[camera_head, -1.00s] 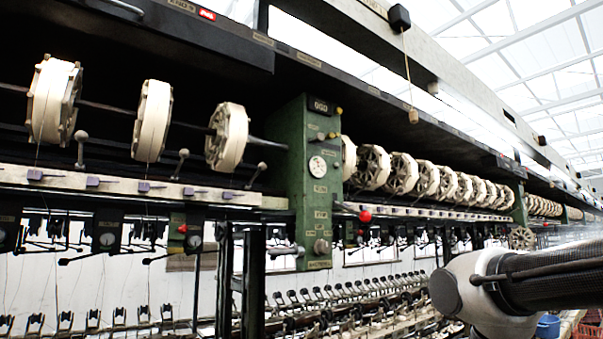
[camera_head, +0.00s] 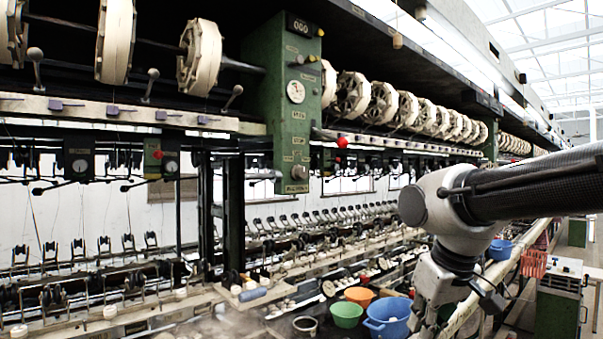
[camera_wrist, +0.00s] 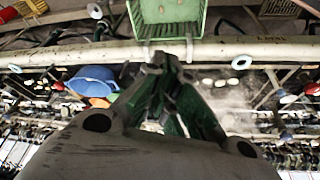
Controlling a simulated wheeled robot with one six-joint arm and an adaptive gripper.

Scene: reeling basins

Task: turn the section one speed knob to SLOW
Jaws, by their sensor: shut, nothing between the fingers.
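The green control box (camera_head: 286,105) stands upright left of centre in the head view, with small labels too small to read. A grey round knob (camera_head: 299,172) is at its foot, and a pale round dial (camera_head: 296,91) is higher up. I cannot tell which label marks speed, or where the knob points. My gripper (camera_wrist: 165,62) is shut and empty in the wrist view, its fingers together in front of a pale rail. In the head view my arm is at the right, well apart from the box.
A red-ball lever (camera_head: 342,142) juts from the box's right side. Green (camera_head: 346,315), orange (camera_head: 359,296) and blue (camera_head: 388,318) basins lie low beside my arm. White reels (camera_head: 200,57) line the machine. A blue basin (camera_wrist: 92,80) also shows in the wrist view.

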